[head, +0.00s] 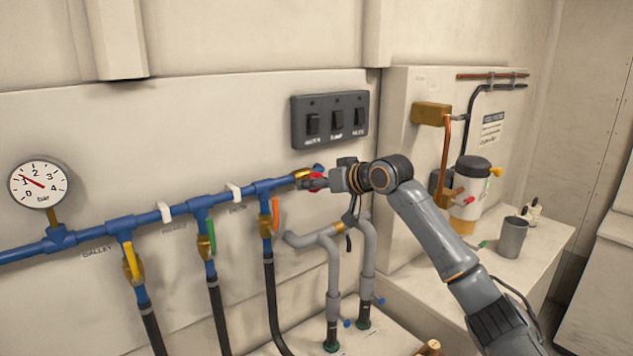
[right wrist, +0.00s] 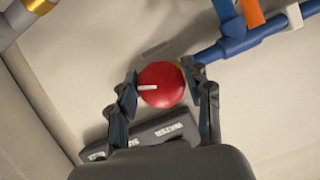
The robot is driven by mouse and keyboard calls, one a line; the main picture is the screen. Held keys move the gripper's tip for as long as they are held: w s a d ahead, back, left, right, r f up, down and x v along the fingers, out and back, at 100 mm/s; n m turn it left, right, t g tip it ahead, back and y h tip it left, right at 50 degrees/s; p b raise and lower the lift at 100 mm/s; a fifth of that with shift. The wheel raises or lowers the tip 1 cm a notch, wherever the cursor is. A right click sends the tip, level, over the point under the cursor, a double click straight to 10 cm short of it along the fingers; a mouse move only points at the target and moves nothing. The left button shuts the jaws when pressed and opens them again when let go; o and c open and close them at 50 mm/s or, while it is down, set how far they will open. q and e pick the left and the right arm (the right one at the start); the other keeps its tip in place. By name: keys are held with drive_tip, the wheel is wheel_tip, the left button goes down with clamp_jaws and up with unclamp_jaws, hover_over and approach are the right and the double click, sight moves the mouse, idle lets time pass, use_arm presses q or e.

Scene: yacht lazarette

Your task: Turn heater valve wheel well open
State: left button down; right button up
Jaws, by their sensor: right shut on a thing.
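The red valve wheel (right wrist: 163,86) sits at the right end of the blue pipe, with a white mark across part of its face. It also shows in the head view (head: 315,184), mostly hidden by my gripper. My right gripper (right wrist: 160,84) is shut on the wheel, one finger on each side of it. In the head view my right gripper (head: 318,182) reaches the wheel from the right. My left gripper is not in the head view.
A blue pipe (head: 150,217) runs along the wall with yellow, green and orange lever valves hanging below. A pressure gauge (head: 39,183) is at the left. A black switch panel (head: 330,119) is above the wheel. Grey pipes (head: 367,270) stand below my right gripper. A metal cup (head: 512,238) stands on the right ledge.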

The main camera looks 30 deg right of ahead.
drive_tip(key=shift+f, duration=0.15)
idle(0.3)
drive_tip(key=o, duration=1.2)
drive_tip(key=shift+c, duration=0.2)
drive_tip(key=v, duration=1.2)
